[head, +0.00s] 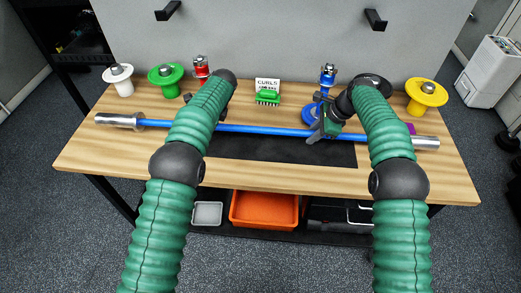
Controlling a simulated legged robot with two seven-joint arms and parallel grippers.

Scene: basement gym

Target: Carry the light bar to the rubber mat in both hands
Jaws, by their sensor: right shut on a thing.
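The light bar (262,129) is a long blue bar with silver sleeves at both ends. It runs left to right across the wooden bench, along the back edge of the black rubber mat (285,151). I cannot tell whether it touches the bench or is slightly raised. My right gripper (322,128) is shut on the bar, right of its middle. My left gripper (188,99) is mostly hidden behind my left arm, near the back of the bar. Its jaws do not show clearly. My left arm hides part of the bar.
White (118,79), green (166,79) and yellow (425,95) plate holders stand along the bench (80,150). An orange bin (264,209) sits below.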

